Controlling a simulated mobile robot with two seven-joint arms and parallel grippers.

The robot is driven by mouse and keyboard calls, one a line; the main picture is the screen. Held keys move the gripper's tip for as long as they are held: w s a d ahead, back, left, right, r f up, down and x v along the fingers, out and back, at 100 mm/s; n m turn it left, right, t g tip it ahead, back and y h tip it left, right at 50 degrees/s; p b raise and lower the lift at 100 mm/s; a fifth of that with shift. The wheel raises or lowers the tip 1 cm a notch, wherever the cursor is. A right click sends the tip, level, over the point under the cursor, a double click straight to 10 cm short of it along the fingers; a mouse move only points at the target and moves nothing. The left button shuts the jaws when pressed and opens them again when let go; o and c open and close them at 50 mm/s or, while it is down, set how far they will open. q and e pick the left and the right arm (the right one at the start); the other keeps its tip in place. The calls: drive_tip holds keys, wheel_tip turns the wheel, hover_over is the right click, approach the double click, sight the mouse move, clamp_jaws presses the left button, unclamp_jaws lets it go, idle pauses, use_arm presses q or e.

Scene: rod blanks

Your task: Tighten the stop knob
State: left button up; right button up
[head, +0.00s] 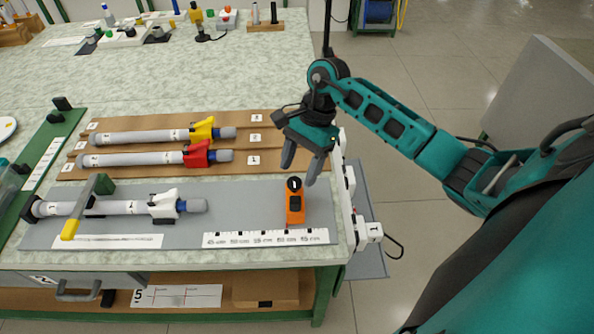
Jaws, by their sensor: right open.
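The orange stop (296,211) stands on the grey mat near the right end of the white ruler strip (266,238). Its black knob (294,184) is on top and carries a white mark. My right gripper (300,172) is open, with its fingers pointing down just above and behind the knob. The fingertips appear on either side of the knob in the picture; I cannot tell whether they touch it. My left gripper is not in view.
A grey rod with a white clamp (164,205) lies on the mat at left, by a yellow-tipped lever (70,229). Rods with yellow (204,130) and red (197,154) clamps lie on the brown rack behind. A white rail (350,195) stands right of the stop.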

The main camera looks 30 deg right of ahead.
sight(294, 186)
drive_tip(key=shift+x, duration=1.15)
drive_tip(key=c, duration=1)
drive_tip(key=shift+c, duration=0.2)
